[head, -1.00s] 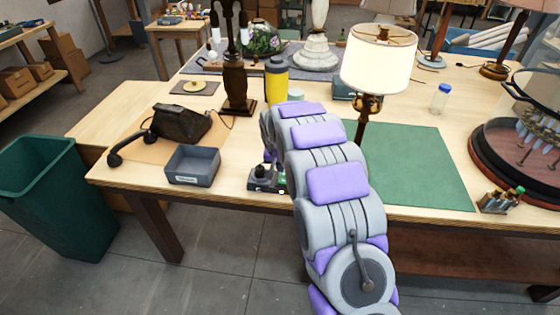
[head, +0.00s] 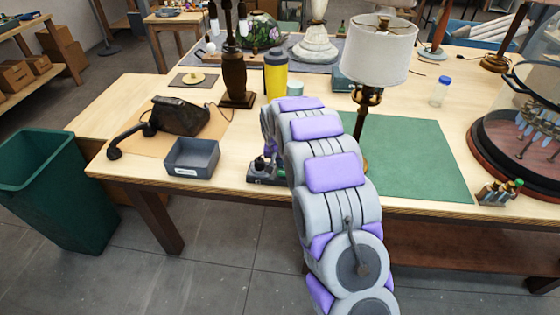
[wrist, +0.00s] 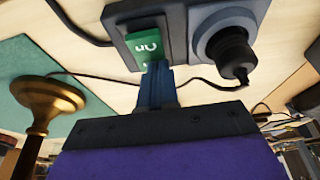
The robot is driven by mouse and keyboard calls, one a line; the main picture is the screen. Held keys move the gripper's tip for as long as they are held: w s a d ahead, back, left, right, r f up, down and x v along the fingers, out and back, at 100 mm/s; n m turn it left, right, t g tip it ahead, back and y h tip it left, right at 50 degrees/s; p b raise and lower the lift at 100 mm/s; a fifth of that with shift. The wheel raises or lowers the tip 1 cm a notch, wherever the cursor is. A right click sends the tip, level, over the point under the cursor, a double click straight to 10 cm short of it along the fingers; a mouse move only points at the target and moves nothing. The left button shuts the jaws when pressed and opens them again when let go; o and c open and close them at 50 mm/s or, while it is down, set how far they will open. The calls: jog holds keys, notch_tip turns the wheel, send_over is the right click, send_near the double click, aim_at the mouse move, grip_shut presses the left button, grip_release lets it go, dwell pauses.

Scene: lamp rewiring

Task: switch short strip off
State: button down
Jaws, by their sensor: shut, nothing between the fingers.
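The short strip (head: 258,175) is a small dark grey power strip on the table's front part, left of my arm. It also shows in the wrist view (wrist: 180,20), with a green rocker switch (wrist: 146,44) marked "On" and a black plug (wrist: 229,50) in its socket. My gripper (wrist: 157,72) is shut and empty, its tips right at the lower edge of the rocker; they hide part of it. The table lamp with a white shade (head: 372,50) is unlit.
A grey bin (head: 192,158) and an old telephone (head: 172,118) are left of the strip. A yellow flask (head: 276,76) stands behind it. The lamp's brass base (wrist: 48,100) and cables are close to my gripper. A green mat (head: 425,165) lies clear at right.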

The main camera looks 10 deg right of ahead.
jog(key=shift+s+f, duration=0.1)
jog(key=shift+s, duration=0.1)
jog(key=shift+s+a, duration=0.2)
jog(key=shift+s, duration=0.5)
jog(key=shift+w, duration=0.1)
jog(key=shift+r, duration=0.5)
jog(key=p+v, duration=0.3)
jog(key=v, duration=1)
jog(key=shift+p, duration=0.3)
jog(key=shift+w, duration=0.1)
jog(key=shift+r+p, duration=0.15)
jog(key=shift+p, duration=0.35)
